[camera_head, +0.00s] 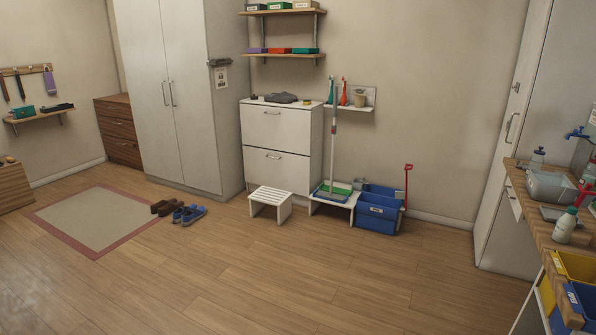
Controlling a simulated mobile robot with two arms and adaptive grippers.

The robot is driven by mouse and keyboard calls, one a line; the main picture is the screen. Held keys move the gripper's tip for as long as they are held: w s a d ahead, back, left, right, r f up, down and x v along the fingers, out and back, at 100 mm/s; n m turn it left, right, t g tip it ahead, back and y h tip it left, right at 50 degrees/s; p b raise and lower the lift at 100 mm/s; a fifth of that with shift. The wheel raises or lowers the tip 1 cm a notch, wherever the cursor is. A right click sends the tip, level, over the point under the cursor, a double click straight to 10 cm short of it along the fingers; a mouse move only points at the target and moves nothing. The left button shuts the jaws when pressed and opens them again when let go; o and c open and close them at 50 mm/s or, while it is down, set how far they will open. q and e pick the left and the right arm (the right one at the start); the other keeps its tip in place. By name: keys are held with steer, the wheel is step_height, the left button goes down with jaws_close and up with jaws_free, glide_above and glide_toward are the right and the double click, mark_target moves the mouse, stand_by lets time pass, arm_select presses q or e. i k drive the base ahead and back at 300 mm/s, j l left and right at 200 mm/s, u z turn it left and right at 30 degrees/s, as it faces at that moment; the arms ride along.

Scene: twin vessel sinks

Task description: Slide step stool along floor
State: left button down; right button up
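A small white step stool (271,203) with a slatted top stands upright on the wooden floor. It is in front of the white two-drawer cabinet (280,140), near the middle of the head view. Its top faces up and its legs rest on the floor. Neither of my grippers shows in this view, and nothing is touching the stool from the front.
Blue bins (377,212) and a low white stand (334,200) with a mop are right of the stool. Shoes (188,214) and a red-bordered rug (94,218) lie left. A wooden counter (540,218) stands at right. The front floor (250,275) is clear.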

mark_target(282, 199)
steer(key=i+u, duration=0.15)
steer(key=i, duration=0.35)
steer(key=i+l+u, duration=0.15)
steer(key=i, duration=0.35)
steer(key=i+l+u, duration=0.15)
steer(key=i, duration=0.35)
steer(key=i+l+u, duration=0.15)
steer(key=i, duration=0.3)
steer(key=i+j+u, duration=0.1)
steer(key=i+u, duration=0.15)
steer(key=i, duration=0.85)
steer(key=i+l+u, duration=0.1)
steer(key=i+u, duration=0.15)
steer(key=i, duration=0.8)
